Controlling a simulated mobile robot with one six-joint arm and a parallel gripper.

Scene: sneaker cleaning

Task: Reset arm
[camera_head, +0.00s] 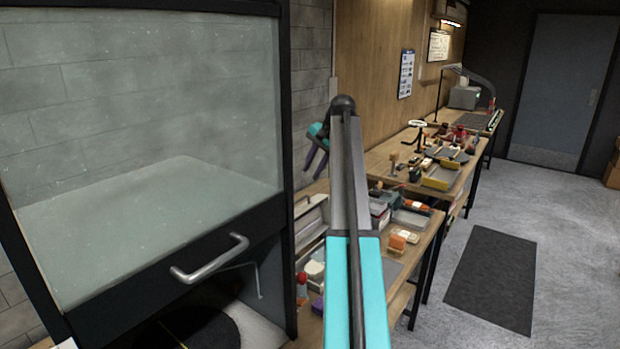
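My arm rises through the middle of the view, with a teal lower link and a grey upper link ending in a dark joint. My gripper (313,160) shows small and partly hidden behind the arm's left side. It has a teal body and purple fingers pointing down. The fingers look apart, and nothing shows between them. It hangs above the back of the nearest workbench (420,254), clear of the things there.
A glass-fronted cabinet (140,150) with a metal handle (210,260) stands close on the left. The benches on the right carry cleaning supplies, boxes and a yellow tray (440,178). A dark floor mat (492,280) lies on open floor at right.

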